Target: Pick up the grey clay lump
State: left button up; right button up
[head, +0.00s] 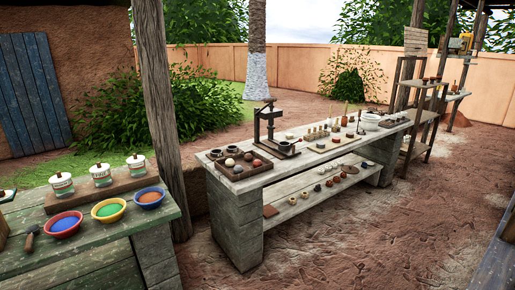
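A dark wooden tray (238,177) with several round lumps stands at the near left end of the long workbench (300,160). A pale greyish lump (248,156) lies toward the back of the tray. A tan lump (230,162) and reddish-brown lumps (257,163) lie beside it. At this size I cannot tell for sure which one is the grey clay lump. Neither of my grippers is in view.
A dark press (268,128) stands behind the tray. A green table (90,245) with colour bowls (108,211) and lidded cans (101,175) is at left. Open dirt floor (350,245) lies in front of the bench.

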aim_at(237, 169)
jog(key=i+u, duration=0.1)
jog(key=i, duration=0.45)
jog(key=i+l+u, duration=0.1)
jog(key=i, duration=0.4)
jog(key=i+l+u, duration=0.15)
jog(key=i, duration=0.4)
jog(key=i+l+u, duration=0.1)
jog(key=i, duration=0.4)
jog(key=i+l+u, duration=0.35)
jog(key=i, duration=0.15)
jog(key=i+l+u, duration=0.35)
jog(key=i+l, duration=0.05)
jog(key=i, duration=0.05)
